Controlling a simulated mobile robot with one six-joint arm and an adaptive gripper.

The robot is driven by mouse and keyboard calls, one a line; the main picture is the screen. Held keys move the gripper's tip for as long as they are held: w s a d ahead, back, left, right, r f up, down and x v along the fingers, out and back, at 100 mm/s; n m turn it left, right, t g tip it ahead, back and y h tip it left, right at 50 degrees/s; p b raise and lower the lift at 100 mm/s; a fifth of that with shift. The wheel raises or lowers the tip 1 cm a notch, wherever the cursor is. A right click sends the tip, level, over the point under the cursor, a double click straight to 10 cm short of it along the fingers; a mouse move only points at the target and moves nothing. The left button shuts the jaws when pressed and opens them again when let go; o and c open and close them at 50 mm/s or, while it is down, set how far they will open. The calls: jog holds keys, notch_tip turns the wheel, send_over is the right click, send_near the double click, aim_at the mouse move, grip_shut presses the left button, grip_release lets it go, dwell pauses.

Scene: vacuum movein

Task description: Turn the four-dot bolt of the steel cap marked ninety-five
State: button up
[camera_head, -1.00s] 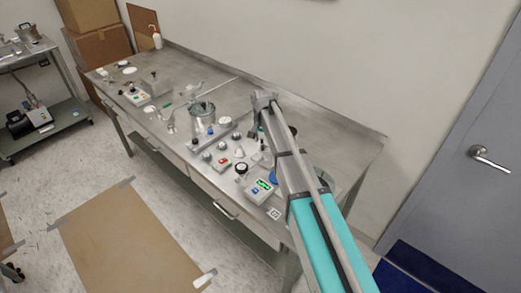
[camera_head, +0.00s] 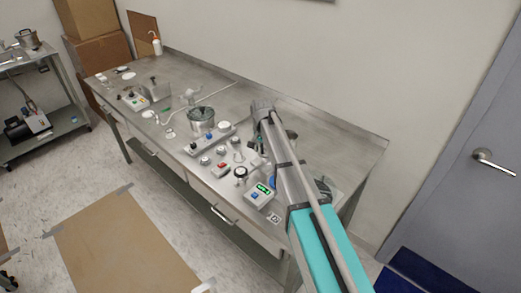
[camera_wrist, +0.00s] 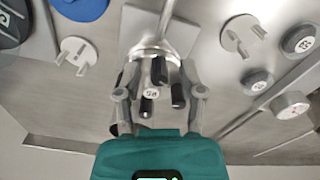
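In the wrist view, a steel cap (camera_wrist: 150,52) with a small white round label reading 95 (camera_wrist: 151,93) lies between the fingers of my gripper (camera_wrist: 162,72). Several black-ended bolts (camera_wrist: 178,95) stand around the label. The dot marks on them are too small to tell apart. The fingers are spread, one on each side of the cap. I cannot tell whether they touch it. In the head view, my gripper (camera_head: 260,143) hangs over the bench's right half, largely hidden behind my arm, and the cap cannot be made out.
A pot (camera_head: 201,118) stands farther left. In the wrist view, pronged grey parts (camera_wrist: 75,54), a blue disc (camera_wrist: 82,6) and labelled round pieces (camera_wrist: 298,40) surround the cap. The bench's back right is clear.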

grip_shut()
jog(key=shift+a, duration=0.3)
jog(key=shift+d, duration=0.2)
jog(key=shift+m, duration=0.4)
jog(key=m, duration=1.1)
